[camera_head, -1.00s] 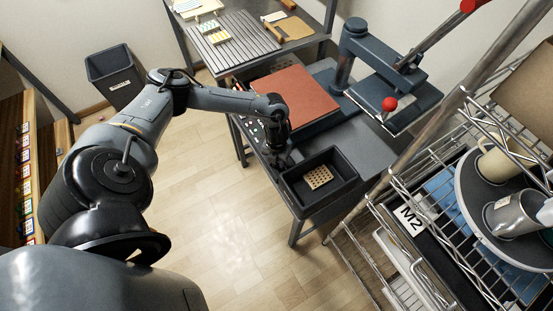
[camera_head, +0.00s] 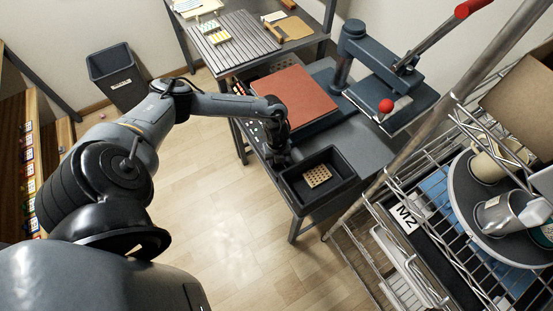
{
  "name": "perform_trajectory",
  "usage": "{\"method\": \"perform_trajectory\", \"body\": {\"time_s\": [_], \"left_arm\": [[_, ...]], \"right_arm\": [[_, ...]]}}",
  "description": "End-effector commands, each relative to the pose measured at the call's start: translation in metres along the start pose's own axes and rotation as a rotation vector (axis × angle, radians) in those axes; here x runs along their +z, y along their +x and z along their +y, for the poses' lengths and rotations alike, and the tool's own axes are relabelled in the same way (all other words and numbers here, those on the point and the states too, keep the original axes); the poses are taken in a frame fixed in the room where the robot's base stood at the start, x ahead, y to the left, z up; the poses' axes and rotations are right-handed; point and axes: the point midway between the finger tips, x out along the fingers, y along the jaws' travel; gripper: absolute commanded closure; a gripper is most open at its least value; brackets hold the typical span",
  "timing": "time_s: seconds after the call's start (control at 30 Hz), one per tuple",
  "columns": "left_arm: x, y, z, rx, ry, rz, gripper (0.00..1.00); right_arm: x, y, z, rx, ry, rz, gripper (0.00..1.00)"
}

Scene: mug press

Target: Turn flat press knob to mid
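The flat press (camera_head: 385,75) stands on the grey table, with a dark blue frame, a swung-out upper plate with a red ball knob (camera_head: 386,105), and a red-tipped lever. Its red-brown flat pad (camera_head: 292,95) lies open to the left. A control panel (camera_head: 254,131) with small lit marks is on the table's front side. My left gripper (camera_head: 277,150) is at this panel, pointing down beside the press base. Its fingers are dark and small, and the knob at the panel is hidden or too small to tell. My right gripper is not in view.
A black bin with a perforated tan block (camera_head: 317,176) sits on the table just right of my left gripper. A wire rack (camera_head: 440,230) with mugs fills the right side. A waste bin (camera_head: 116,75) stands at the back left. Floor between is clear.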

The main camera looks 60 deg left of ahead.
Motion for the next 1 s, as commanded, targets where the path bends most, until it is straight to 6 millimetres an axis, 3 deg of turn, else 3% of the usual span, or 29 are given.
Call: {"method": "perform_trajectory", "body": {"time_s": [0.43,0.47,0.6,1.0], "left_arm": [[-0.0001,-0.001,-0.0005,-0.001,-0.008,0.001,0.93],[-0.0001,-0.001,-0.0004,-0.001,-0.008,0.001,0.58],[0.0,-0.0008,-0.0004,-0.001,-0.008,0.001,0.37],[0.0006,-0.0055,-0.0005,-0.001,-0.008,0.0,0.37]], "right_arm": [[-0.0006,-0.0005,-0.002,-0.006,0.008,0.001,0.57],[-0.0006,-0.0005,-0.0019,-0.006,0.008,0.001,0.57],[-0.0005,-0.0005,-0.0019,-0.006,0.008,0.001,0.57],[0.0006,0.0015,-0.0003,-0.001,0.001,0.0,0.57]]}}
